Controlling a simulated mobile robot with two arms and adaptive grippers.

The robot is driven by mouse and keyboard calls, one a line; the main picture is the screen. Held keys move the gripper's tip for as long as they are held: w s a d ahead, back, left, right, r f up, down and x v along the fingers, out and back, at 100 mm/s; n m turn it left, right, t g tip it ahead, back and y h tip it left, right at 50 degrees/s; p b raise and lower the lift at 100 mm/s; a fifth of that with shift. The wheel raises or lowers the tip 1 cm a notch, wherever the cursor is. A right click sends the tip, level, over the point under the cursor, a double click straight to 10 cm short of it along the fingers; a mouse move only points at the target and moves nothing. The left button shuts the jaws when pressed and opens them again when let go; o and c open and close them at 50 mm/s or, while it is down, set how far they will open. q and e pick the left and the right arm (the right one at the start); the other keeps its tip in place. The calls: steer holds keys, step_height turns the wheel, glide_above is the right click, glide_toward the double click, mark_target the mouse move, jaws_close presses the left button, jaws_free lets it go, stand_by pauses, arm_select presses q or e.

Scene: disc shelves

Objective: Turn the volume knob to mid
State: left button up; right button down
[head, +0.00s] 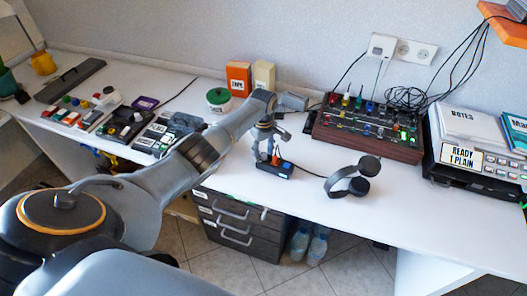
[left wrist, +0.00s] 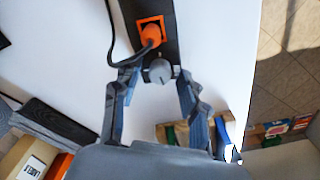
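A small black box (head: 275,168) with an orange plug stands on the white table near its front edge. In the left wrist view the box (left wrist: 162,12) carries an orange socket (left wrist: 150,30) with a plug and black cable, and a round grey knob (left wrist: 158,71) at its near end. No label on the knob is readable. My left gripper (head: 266,148) is over the box. In the left wrist view my left gripper (left wrist: 156,76) is open, with one fingertip on each side of the knob; contact is unclear. My right gripper is not in view.
Black headphones (head: 352,176) lie right of the box. A mixer with coloured knobs (head: 368,130) stands behind. A green-lidded jar (head: 218,99) and orange box (head: 239,78) are at the back. Control panels stand at the left, a printer-like machine (head: 475,155) at the right.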

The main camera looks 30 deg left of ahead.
arm_select(q)
jaws_close()
steer(key=shift+m, duration=0.3)
steer(key=m, duration=0.2)
steer(key=shift+m+p, duration=0.35)
steer(key=shift+m, duration=0.05)
steer(key=m, duration=1)
steer(key=shift+w+m+p, duration=0.1)
steer(key=shift+m+p, duration=0.2)
steer(key=shift+m, duration=0.1)
steer(key=m, duration=0.5)
steer(key=shift+m, duration=0.3)
